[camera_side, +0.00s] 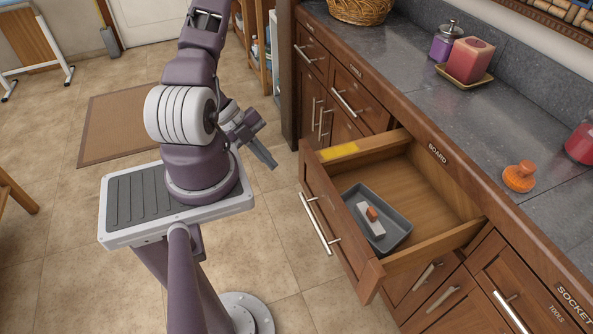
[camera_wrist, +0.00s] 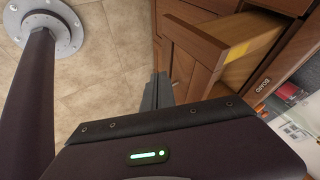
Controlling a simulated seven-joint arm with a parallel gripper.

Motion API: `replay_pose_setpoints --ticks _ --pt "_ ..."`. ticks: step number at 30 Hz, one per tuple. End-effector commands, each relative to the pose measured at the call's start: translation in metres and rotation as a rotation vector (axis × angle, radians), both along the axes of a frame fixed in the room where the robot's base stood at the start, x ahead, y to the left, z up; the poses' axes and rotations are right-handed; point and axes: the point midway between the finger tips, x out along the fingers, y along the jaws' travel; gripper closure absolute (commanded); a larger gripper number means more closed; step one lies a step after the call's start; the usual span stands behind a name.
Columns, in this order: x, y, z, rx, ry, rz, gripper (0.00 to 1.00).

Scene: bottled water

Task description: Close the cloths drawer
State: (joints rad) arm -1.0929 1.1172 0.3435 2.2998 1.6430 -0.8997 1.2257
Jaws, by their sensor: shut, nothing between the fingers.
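One wooden drawer (camera_side: 322,212) stands pulled far out under the counter, below a label reading BOARD. It has a long metal bar handle (camera_side: 317,222). No label reading cloths is legible to me, so I cannot tell which drawer is the cloths drawer. My gripper (camera_side: 272,162) is shut and empty, in the air to the left of the open drawer's near-left corner and apart from it. In the wrist view my gripper (camera_wrist: 159,82) points toward the floor and cabinet fronts, with the open drawer (camera_wrist: 194,40) above right of the fingers.
A grey tray (camera_side: 396,236) with a small white and orange object lies inside the drawer. A yellow strip (camera_side: 339,151) marks its side wall. Closed drawers (camera_side: 357,94) flank it. An orange knob-like object (camera_side: 519,176) and a pink block (camera_side: 471,60) sit on the counter.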

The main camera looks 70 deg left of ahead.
Motion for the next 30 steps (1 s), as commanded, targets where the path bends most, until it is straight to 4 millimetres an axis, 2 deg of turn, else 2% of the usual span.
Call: replay_pose_setpoints --ticks 8,12,16,30 --pt "0.028 -0.024 -0.049 -0.003 0.002 -0.003 1.00" --pt "0.052 -0.023 -0.049 0.005 -0.002 -0.004 1.00" --pt "0.065 -0.023 -0.049 0.003 0.001 -0.002 1.00" --pt "0.071 -0.023 -0.049 0.002 0.001 0.000 1.00"
